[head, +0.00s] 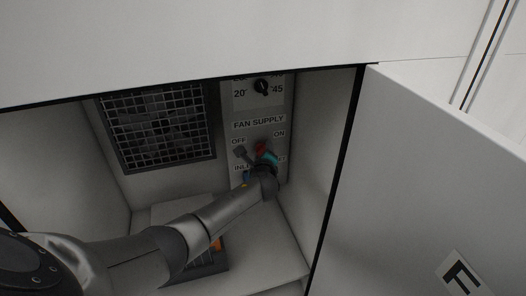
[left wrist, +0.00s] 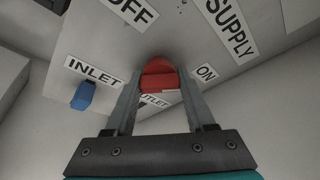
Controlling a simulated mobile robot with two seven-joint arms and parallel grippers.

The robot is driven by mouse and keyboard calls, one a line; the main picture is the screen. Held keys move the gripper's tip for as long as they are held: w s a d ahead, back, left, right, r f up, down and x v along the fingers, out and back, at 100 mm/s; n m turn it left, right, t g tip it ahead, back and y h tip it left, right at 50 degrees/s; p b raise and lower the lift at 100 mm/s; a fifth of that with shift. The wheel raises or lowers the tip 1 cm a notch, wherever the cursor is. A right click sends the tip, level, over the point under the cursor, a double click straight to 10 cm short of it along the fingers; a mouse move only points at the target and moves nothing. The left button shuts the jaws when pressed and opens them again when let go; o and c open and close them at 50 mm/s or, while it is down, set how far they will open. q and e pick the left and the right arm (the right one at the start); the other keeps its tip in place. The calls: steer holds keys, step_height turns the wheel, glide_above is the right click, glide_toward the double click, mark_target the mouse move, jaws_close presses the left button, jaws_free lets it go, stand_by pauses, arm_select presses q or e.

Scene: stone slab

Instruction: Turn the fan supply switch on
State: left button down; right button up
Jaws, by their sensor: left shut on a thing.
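The fan supply panel (head: 242,119) is at the back of an open recess in the head view. Its FAN SUPPLY label has OFF at lower left and ON at lower right. A red handle (head: 262,148) sits between these labels, and it also shows in the left wrist view (left wrist: 158,78). My left gripper (head: 257,157) is shut on the red handle, with one finger on each side in the left wrist view (left wrist: 160,95). The gripper hides part of the handle and panel, so I cannot tell which label it points to. My right gripper is out of view.
A blue handle (left wrist: 84,96) is beside the INLET label. A black dial (head: 261,87) is above the panel's label. A mesh grille (head: 157,122) is to the left. The recess walls are close, and an open door (head: 440,170) stands at right.

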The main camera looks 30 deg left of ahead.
arm_select(q)
steer(key=shift+c, duration=1.2)
jaws_free()
steer(key=v, duration=1.5)
steer(key=shift+s, duration=0.1)
